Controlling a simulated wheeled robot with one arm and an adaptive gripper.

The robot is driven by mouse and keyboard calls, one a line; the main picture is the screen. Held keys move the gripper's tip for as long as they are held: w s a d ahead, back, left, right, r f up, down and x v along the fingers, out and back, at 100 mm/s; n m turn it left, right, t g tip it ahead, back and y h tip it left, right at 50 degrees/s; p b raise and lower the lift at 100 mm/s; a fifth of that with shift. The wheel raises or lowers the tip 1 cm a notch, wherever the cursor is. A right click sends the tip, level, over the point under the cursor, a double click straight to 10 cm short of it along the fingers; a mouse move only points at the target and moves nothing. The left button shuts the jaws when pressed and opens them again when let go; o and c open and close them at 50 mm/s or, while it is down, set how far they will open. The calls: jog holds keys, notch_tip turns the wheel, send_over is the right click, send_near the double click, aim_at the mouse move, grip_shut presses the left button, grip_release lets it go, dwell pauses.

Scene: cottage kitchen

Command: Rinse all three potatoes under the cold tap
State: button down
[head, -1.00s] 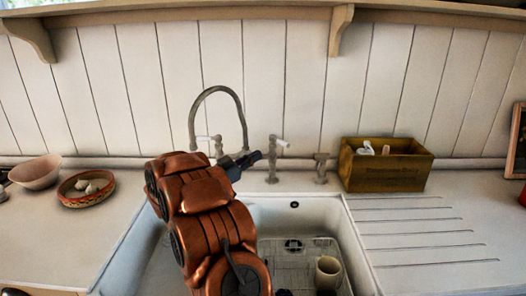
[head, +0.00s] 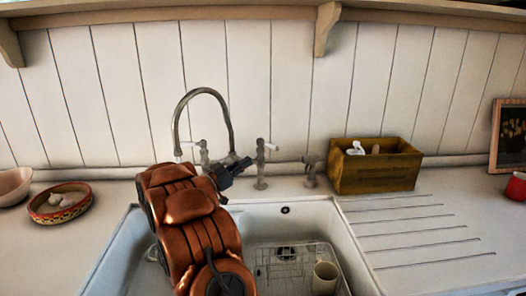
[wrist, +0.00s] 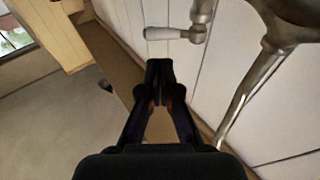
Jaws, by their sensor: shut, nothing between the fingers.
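My gripper (head: 243,163) is shut and empty, just above the back edge of the sink (head: 262,212), between the tap's two white-handled levers. The tap's arched metal spout (head: 203,92) rises behind my arm, and my arm covers part of the tap's base. The left lever (head: 200,146) and right lever (head: 265,148) stand against the wall. In the wrist view, a white lever handle (wrist: 165,33) lies beyond my shut fingertips (wrist: 158,70), apart from them. Pale lumps, seemingly the potatoes (head: 62,201), lie in a red patterned bowl (head: 45,215) on the left counter.
A wooden box (head: 375,172) with bottles stands right of the sink, on the counter behind the grooved drainer (head: 420,228). A wire rack (head: 270,262) and a cream mug (head: 325,278) are in the sink. A pink bowl (head: 12,187) stands far left. A red mug (head: 516,186) stands far right.

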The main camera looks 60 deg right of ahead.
aim_at(267, 145)
jog(key=p+x, duration=0.2)
jog(key=x, duration=0.6)
jog(key=shift+d, duration=0.35)
jog(key=shift+s, duration=0.1)
jog(key=shift+a, duration=0.1)
jog(key=shift+t, duration=0.4)
